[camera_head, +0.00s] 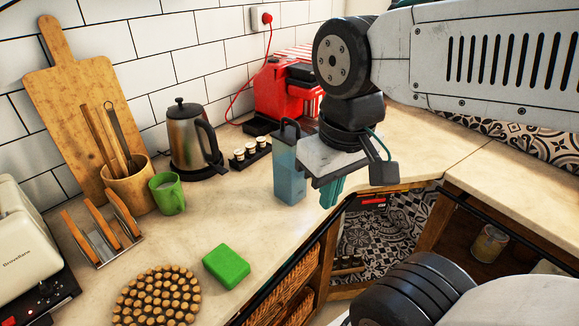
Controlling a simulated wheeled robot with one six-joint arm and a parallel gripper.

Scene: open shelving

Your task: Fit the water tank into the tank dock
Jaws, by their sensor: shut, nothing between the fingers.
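The water tank (289,172) is a tall, see-through blue container with a dark handle on top. It stands upright on the counter in front of the red coffee machine (277,92). My gripper (330,198) points down just right of the tank, near the counter's front edge. Its teal fingers are shut with nothing held, and its body overlaps the tank's right side in the view. I cannot tell whether they touch. The tank dock cannot be made out clearly; my arm covers the coffee machine's right side.
A steel kettle (188,140), a capsule rack (250,152), a green mug (167,193) and a wooden utensil pot (128,186) stand left of the tank. A green sponge (226,266) and a round trivet (157,297) lie nearer. Bare counter (225,212) lies between mug and tank.

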